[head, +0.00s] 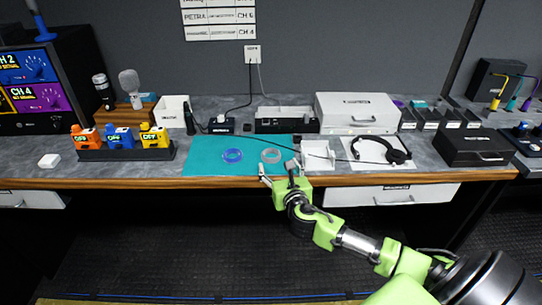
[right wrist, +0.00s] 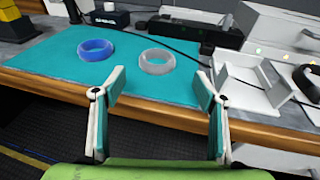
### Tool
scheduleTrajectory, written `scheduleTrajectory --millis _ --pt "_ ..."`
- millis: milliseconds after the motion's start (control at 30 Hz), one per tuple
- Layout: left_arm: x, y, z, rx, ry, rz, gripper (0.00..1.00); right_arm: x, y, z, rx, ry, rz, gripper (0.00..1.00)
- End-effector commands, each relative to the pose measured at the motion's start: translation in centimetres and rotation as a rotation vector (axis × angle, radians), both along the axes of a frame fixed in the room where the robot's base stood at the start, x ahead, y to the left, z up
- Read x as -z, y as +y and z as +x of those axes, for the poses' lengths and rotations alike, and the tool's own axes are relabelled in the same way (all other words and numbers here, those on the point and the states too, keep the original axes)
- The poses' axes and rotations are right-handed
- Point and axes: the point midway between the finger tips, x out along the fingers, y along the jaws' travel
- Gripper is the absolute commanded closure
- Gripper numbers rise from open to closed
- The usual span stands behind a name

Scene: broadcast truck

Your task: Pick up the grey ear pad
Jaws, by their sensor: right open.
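The grey ear pad (head: 271,156) is a ring lying flat on the teal mat (head: 205,163), right of a blue ear pad (head: 232,156). In the right wrist view the grey ear pad (right wrist: 157,62) lies beyond the fingertips, between them and a little above centre. The blue ear pad (right wrist: 95,50) is to its left. My right gripper (head: 280,173) is open and empty at the table's front edge, short of the grey pad. Its two spread fingers show in the right wrist view (right wrist: 163,92). My left gripper is not in view.
A white open tray (head: 318,155) stands just right of the mat, with a headset (head: 388,150) beyond it. A rack of orange, blue and yellow packs (head: 124,142) stands left. A dark cable runs behind the mat.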

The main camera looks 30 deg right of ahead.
Motion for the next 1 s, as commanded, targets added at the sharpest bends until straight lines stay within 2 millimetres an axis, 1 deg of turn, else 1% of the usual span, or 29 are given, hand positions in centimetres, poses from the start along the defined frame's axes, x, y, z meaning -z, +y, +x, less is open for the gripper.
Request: scheduleTrajectory --millis 33,100,367,467,600,700,833,1000 --pt "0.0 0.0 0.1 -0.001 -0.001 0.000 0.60 0.1 -0.2 0.8 0.001 -0.002 0.001 0.35" --pt "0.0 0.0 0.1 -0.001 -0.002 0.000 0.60 0.3 -0.5 1.6 0.001 0.000 0.001 0.35" --pt "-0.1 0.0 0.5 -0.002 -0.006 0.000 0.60 0.6 -0.9 3.0 -0.002 0.000 0.003 0.35" --pt "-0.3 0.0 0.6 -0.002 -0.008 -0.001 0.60 0.6 -1.2 4.0 0.001 0.000 0.003 0.35" --pt "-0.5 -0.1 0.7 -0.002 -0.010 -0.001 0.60 0.8 -1.7 5.8 0.001 0.001 0.004 0.35" --pt "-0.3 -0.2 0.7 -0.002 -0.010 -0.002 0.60 1.1 -2.1 6.8 0.001 0.001 0.003 0.35" --pt "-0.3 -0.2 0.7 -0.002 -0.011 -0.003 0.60 1.3 -2.3 7.5 0.000 0.001 0.004 0.35" --pt "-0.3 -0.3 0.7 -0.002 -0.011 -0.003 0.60 1.3 -2.3 7.6 -0.002 0.001 0.003 0.35"
